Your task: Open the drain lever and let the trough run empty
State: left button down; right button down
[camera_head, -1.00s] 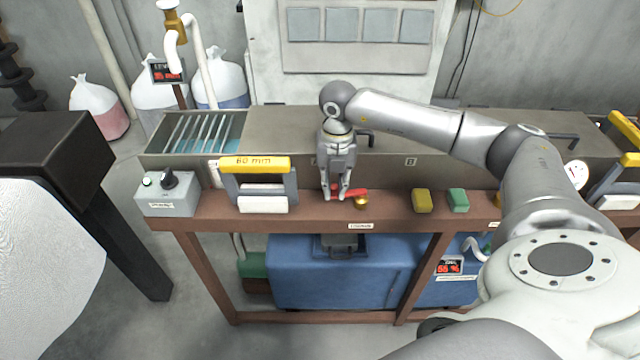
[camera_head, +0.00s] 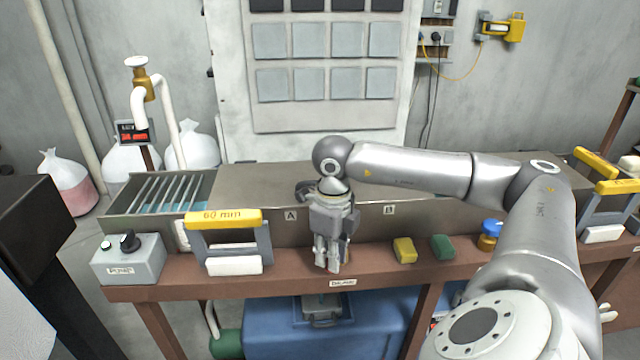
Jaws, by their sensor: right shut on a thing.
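The long grey trough (camera_head: 262,228) stands on a brown bench, with bluish water under a grating (camera_head: 165,195) at its left end. My right gripper (camera_head: 327,268) points down in front of the trough wall, just above the "DRAIN" label (camera_head: 342,283). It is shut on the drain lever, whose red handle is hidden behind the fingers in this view. A bit of brass valve may show just right of the fingers. My left gripper is not in view.
A grey pump box (camera_head: 128,262) and a yellow-handled frame marked 60 mm (camera_head: 220,218) stand left of the gripper. Yellow (camera_head: 405,250) and green (camera_head: 443,247) blocks lie to its right. A blue tank (camera_head: 270,330) sits below. A red-digit display (camera_head: 133,131) is too small to read.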

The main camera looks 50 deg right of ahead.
jog(key=shift+s+d+n+b, duration=0.3)
jog(key=shift+s+n+b, duration=0.15)
jog(key=shift+n+b, duration=0.3)
jog(key=shift+s+d+n+b, duration=0.3)
jog(key=shift+s+n+b, duration=0.25)
jog(key=shift+n, duration=0.45)
jog(key=shift+s+d+n+b, duration=0.3)
jog(key=shift+s+n+b, duration=0.1)
jog(key=shift+n+b, duration=0.4)
jog(key=c, duration=1.3)
grip_release()
jog(key=shift+d+r, duration=0.1)
jog(key=shift+r, duration=3.65)
